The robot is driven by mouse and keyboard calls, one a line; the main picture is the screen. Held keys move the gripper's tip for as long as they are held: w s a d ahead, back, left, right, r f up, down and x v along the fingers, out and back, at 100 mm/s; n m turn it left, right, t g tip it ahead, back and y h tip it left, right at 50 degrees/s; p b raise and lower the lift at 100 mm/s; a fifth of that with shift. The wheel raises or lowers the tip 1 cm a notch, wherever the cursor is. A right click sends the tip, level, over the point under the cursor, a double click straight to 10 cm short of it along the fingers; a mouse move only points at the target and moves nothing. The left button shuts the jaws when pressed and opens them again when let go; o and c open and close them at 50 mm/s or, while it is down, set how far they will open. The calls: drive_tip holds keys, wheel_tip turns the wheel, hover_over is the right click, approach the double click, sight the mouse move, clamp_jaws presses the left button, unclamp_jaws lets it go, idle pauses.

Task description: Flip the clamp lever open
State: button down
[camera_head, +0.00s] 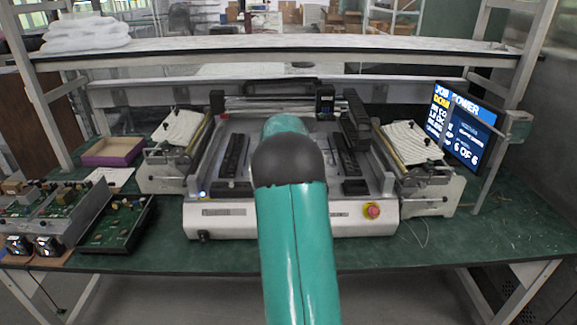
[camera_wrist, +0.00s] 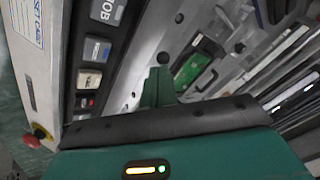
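In the wrist view a small dark round knob (camera_wrist: 163,58) stands out against the grey metal bed; it may be the end of the clamp lever, but the lever's arm cannot be made out. My gripper (camera_wrist: 156,84) shows as a narrow teal finger shape just below the knob. I cannot tell whether it touches the knob or whether the fingers are apart. In the head view my teal arm covers the middle of the machine (camera_head: 220,208) and hides my gripper and the clamp area.
A green circuit board (camera_wrist: 198,62) lies on the bed right of the knob. A button panel (camera_wrist: 95,50) and red stop knob (camera_wrist: 41,137) are at left; the stop also shows in the head view (camera_head: 373,210). A monitor (camera_head: 460,128) stands right, a purple tray (camera_head: 113,152) left.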

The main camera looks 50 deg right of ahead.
drive_tip(key=m, duration=0.1)
drive_tip(key=w+m+g, duration=0.1)
drive_tip(key=shift+w+a+m+h, duration=0.25)
drive_tip(key=shift+w+m+h, duration=0.05)
drive_tip(key=shift+h, duration=0.1)
drive_tip(key=m+g, duration=0.1)
drive_tip(key=w+m, duration=0.1)
drive_tip(key=m+g, duration=0.1)
drive_tip(key=m, duration=0.1)
drive_tip(key=shift+w+d+g+h, duration=0.15)
drive_tip(key=shift+w+g+h, duration=0.15)
drive_tip(key=shift+h, duration=0.1)
drive_tip(key=shift+w+d, duration=0.15)
drive_tip(key=shift+w, duration=0.1)
drive_tip(key=shift+w, duration=0.15)
